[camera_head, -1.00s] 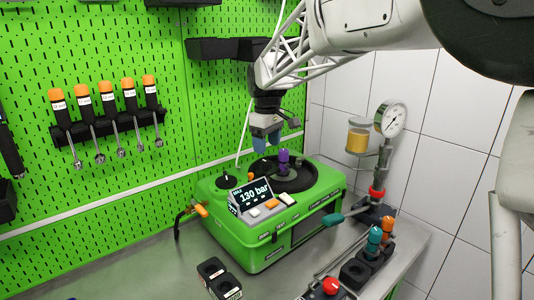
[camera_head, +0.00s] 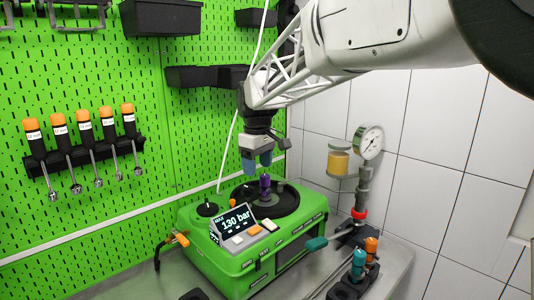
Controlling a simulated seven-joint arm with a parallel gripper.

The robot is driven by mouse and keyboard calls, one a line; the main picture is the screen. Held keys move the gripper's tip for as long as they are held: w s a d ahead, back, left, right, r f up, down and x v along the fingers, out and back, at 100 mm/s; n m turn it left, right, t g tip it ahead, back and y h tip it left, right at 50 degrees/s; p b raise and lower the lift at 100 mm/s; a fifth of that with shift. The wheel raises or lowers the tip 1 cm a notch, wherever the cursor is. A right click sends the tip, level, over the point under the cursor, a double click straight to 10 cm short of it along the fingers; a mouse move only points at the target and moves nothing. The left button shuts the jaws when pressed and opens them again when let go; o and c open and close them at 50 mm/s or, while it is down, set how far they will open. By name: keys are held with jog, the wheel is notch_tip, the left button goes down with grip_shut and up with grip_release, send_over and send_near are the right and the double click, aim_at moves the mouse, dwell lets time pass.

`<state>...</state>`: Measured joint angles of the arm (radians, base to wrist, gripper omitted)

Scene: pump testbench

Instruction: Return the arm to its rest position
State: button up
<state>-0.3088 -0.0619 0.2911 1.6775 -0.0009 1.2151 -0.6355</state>
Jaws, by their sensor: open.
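My gripper (camera_head: 257,162) hangs from my white lattice arm, fingers down, above the green pump testbench (camera_head: 220,265). Its fingers look grey-blue and hold nothing that I can see. A purple part (camera_head: 265,186) stands upright in the black round recess (camera_head: 285,203) on top of the testbench, just below the fingertips and apparently apart from them. The testbench display (camera_head: 236,222) reads 130 bar.
A green pegboard (camera_head: 80,85) with orange-handled tools (camera_head: 83,122) and black bins (camera_head: 160,17) stands behind. A pressure gauge (camera_head: 369,141) on a stand is at right. Teal and orange-topped parts (camera_head: 358,262) stand on the bench in front.

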jog(key=s+d+m, duration=0.3)
jog(key=s+d, duration=0.6)
jog(key=s, duration=0.1)
jog(key=s+d+f+m, duration=0.2)
jog(key=s+d+f, duration=0.1)
jog(key=s, duration=0.6)
jog(key=s+d+f+m+t, duration=0.1)
jog(key=s+d+f+m, duration=0.2)
jog(key=s, duration=0.7)
jog(key=s+d+f+m+t, duration=0.1)
jog(key=s+d+f+m, duration=0.2)
jog(key=s+d, duration=0.4)
jog(key=shift+s+f, duration=0.65)
jog(key=shift+s, duration=0.55)
